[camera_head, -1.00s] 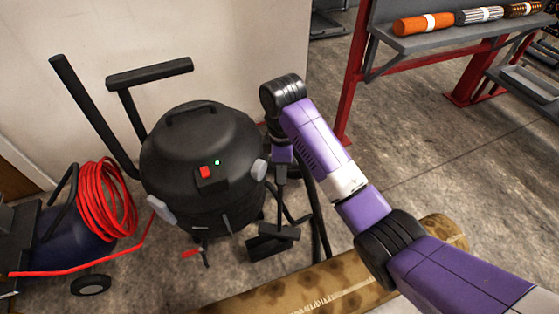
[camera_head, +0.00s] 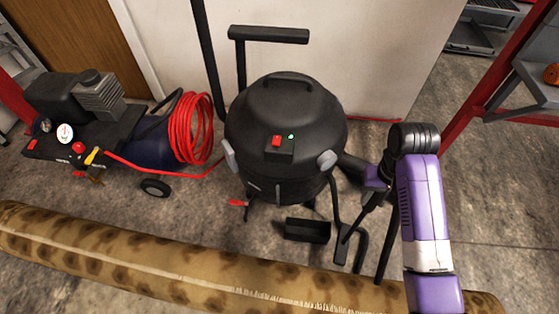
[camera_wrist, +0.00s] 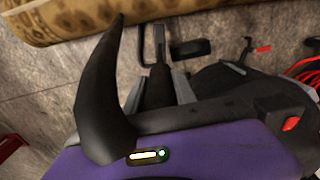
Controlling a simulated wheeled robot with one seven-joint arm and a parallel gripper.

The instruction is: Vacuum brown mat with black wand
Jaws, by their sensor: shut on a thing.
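My gripper (camera_head: 374,188) is shut on the black wand (camera_head: 366,215), to the right of the vacuum. The wand slants down and left from my gripper towards the floor. In the wrist view the wand (camera_wrist: 158,85) sits between the two grey fingers of my gripper (camera_wrist: 160,78). A black vacuum drum (camera_head: 285,135) stands upright with a red switch and a small green light. A thick black hose (camera_wrist: 108,80) curves close to the wrist camera. A brown spotted roll (camera_head: 150,270) lies across the front; I cannot tell whether it is the brown mat.
A black box-shaped piece (camera_head: 307,229) is near the floor before the drum; its link to the wand is unclear. A compressor (camera_head: 75,125) with a coiled red hose (camera_head: 192,128) stands left. A red-framed rack (camera_head: 490,75) stands right. Floor at right is bare.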

